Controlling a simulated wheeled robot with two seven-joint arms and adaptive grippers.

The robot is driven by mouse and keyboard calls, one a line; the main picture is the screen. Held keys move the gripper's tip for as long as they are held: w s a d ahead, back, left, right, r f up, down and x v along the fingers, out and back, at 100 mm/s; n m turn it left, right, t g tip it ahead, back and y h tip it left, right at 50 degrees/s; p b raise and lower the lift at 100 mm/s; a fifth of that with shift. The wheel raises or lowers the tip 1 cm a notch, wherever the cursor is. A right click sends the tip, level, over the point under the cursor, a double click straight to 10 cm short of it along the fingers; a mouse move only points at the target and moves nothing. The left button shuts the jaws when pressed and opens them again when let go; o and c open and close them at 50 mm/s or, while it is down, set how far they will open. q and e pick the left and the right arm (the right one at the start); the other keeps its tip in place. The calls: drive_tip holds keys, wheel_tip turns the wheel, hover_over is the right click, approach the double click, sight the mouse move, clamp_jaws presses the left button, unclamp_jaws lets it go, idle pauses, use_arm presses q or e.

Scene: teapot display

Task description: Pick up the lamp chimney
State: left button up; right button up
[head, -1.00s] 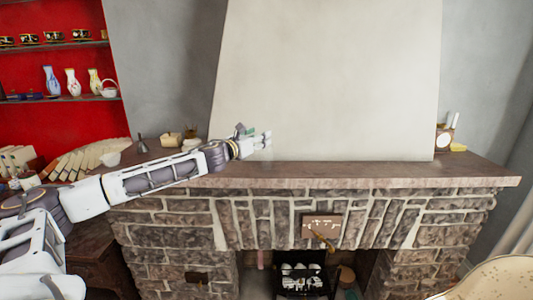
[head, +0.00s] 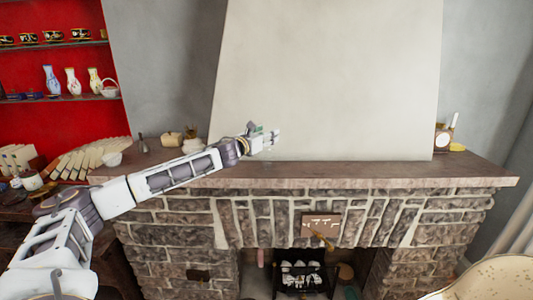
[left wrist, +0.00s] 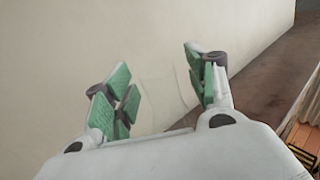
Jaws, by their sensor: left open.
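The lamp chimney (left wrist: 172,88) is clear glass and shows only as a faint outline in the left wrist view. It stands between the spread fingers of my left gripper (left wrist: 158,88), and I cannot tell whether either finger touches it. In the head view my left gripper (head: 264,138) is over the mantel shelf (head: 370,173), in front of the pale chimney breast. Its green-padded fingers are open. The chimney is too faint to make out clearly in the head view. My right gripper is not in view.
The mantel between is clear.

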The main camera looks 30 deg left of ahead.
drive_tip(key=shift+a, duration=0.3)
use_arm(q)
clamp_jaws()
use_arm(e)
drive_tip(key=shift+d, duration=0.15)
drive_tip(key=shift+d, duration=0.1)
use_arm(q)
drive_tip(key=shift+r, duration=0.15)
drive_tip(key=shift+r, duration=0.2)
wheel_tip(320, 180, up, 9)
drive_tip(key=p, duration=0.3)
drive_tip(key=shift+f+p, duration=0.2)
drive_tip(key=shift+p, duration=0.15)
drive_tip(key=shift+r, duration=0.35)
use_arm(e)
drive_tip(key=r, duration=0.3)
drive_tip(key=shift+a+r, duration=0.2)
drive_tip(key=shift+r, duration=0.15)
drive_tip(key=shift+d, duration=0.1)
